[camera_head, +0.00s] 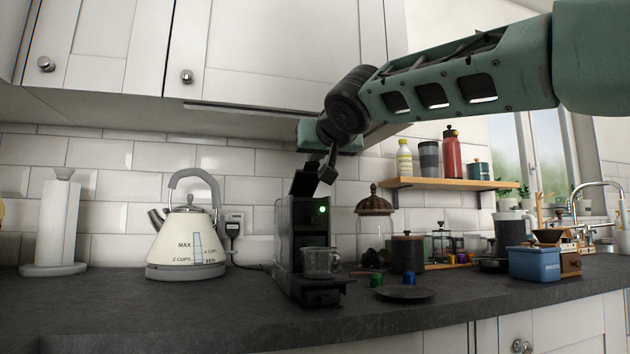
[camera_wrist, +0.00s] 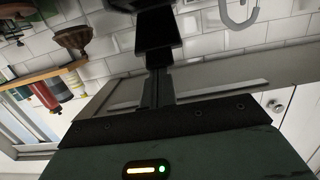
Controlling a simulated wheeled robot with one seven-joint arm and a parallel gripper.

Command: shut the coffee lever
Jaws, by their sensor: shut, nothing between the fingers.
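The black coffee machine (camera_head: 284,235) stands on the worktop with a green light on its front. Its dark lever (camera_head: 302,184) is raised and tilted up at the top of the machine. My gripper (camera_head: 326,176) is shut and empty. It points down just right of the raised lever, close to it; whether they touch I cannot tell. In the wrist view my shut fingers (camera_wrist: 158,50) reach toward the top edge, where a dark part partly shows that I cannot identify for sure. A clear glass cup (camera_head: 321,262) sits under the machine's outlet.
A cream kettle (camera_head: 188,240) stands left of the machine, and a paper roll (camera_head: 58,225) is further left. A glass dome (camera_head: 375,222), a dark canister (camera_head: 407,252) and a dark saucer (camera_head: 403,293) are to the right. The cabinets (camera_head: 270,50) hang above. The front left worktop is clear.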

